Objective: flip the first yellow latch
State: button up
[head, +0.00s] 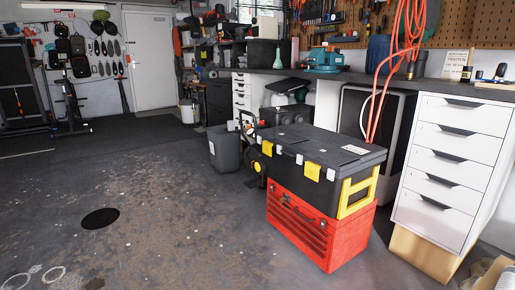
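A black toolbox (292,178) with a closed lid sits on top of a red metal tool chest (300,228) on the floor, right of centre. Two yellow latches show on its front: a left one (267,148) and a right one (312,171). Both lie against the front below the lid edge; they are too small to tell whether they are fastened. A yellow side handle (354,194) is on the right end. My gripper is not in view.
A white drawer unit (436,180) stands close to the toolbox's right. A grey bin (226,150) and a dark wheeled machine (252,160) stand to its left. An orange hose (384,85) hangs behind it. The floor (160,200) in front and left is open.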

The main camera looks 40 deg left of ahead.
aim_at(267, 146)
jog(key=i+j, duration=0.15)
jog(key=j, duration=0.25)
jog(key=i+j+u, duration=0.1)
jog(key=j, duration=0.3)
jog(key=i+j, duration=0.2)
jog(key=j, duration=0.15)
jog(key=i+j+u, duration=0.1)
jog(key=j, duration=0.3)
jog(key=i+j, duration=0.25)
jog(key=i+j+u, duration=0.1)
jog(key=j, duration=0.4)
jog(key=i, duration=0.05)
